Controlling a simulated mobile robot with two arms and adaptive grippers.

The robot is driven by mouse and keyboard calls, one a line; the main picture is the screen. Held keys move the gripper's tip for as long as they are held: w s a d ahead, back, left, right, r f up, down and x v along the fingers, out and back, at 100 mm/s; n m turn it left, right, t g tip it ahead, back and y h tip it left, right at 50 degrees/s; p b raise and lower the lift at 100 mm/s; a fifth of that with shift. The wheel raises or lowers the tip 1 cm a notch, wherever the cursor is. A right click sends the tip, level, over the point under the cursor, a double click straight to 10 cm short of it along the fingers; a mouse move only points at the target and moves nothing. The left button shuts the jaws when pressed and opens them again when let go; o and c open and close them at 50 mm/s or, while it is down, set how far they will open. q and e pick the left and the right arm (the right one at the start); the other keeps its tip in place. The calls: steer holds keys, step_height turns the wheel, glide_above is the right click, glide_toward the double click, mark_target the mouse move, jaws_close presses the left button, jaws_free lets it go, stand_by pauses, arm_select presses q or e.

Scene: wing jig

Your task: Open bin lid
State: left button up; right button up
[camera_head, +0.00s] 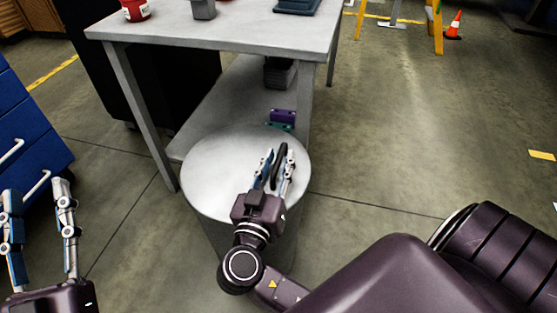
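A grey round bin (208,235) stands on the floor in front of the table. Its pale round lid (215,170) lies flat on top, with a dark bar handle (280,155) near its right side. My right gripper (279,152) is over the lid, with its fingers apart on either side of the handle. Whether the fingers touch the handle is hard to tell. My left gripper (37,190) is open and empty at the lower left, well away from the bin.
A grey table (230,35) with a lower shelf (215,105) stands behind the bin. A blue drawer cabinet (25,120) is at the left. An orange cone (454,25) stands far right. Floor right of the bin is clear.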

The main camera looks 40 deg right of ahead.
steer(key=shift+c, duration=0.5)
jaws_close()
steer(key=shift+r, duration=0.1)
